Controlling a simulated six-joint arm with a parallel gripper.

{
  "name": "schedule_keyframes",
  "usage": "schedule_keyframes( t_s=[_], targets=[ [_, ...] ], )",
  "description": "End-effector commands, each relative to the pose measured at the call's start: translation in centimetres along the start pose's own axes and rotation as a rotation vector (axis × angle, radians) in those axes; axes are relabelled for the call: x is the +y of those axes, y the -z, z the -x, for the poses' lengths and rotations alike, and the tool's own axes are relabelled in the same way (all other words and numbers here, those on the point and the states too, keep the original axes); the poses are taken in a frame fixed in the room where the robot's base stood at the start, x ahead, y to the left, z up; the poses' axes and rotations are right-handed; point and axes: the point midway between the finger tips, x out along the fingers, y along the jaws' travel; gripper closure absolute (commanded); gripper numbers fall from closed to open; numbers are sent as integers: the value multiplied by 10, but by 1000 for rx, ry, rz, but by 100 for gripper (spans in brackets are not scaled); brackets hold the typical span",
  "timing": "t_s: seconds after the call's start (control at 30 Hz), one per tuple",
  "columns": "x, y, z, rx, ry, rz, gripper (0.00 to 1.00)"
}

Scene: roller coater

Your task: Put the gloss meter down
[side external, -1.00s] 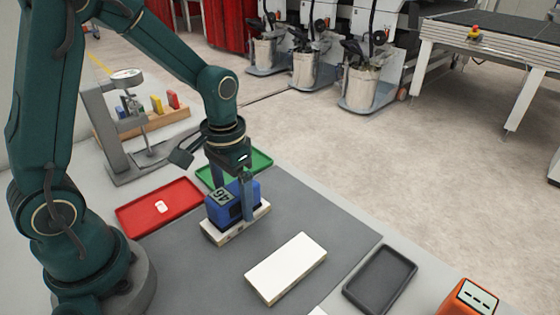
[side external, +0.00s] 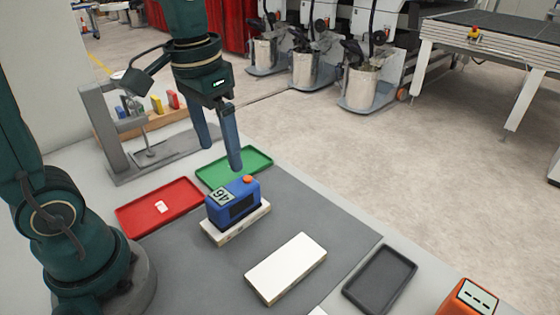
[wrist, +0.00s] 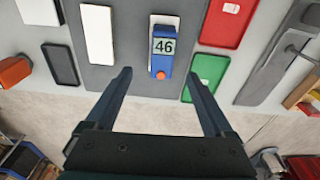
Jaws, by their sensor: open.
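The gloss meter (side external: 233,204) is a blue block with an orange button on top and a display reading 46. It rests upright on a white panel (side external: 234,230) on the grey mat. In the wrist view the gloss meter (wrist: 162,52) lies ahead of the fingertips, between their lines. My gripper (side external: 220,158) is open and empty, raised above and behind the meter, clear of it. Both fingers of my gripper (wrist: 160,76) show spread apart in the wrist view.
A second white panel (side external: 286,268) lies on the mat (side external: 200,268). A red tray (side external: 180,210) with a small white piece, a green tray (side external: 250,162) and an empty dark tray (side external: 380,279) surround it. An orange device (side external: 468,298) stands front right. A grey stand (side external: 106,130) is at left.

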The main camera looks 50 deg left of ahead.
Motion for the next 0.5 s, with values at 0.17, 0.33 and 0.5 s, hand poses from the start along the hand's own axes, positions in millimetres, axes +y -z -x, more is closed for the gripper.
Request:
schedule_keyframes(
  t_s=[0.17,0.33,0.5],
  targets=[
    [10,-32,9,169,0,-19,13],
    [15,-55,6,304,-7,-29,13],
    [18,-67,1,379,-14,-35,13]
  ],
)
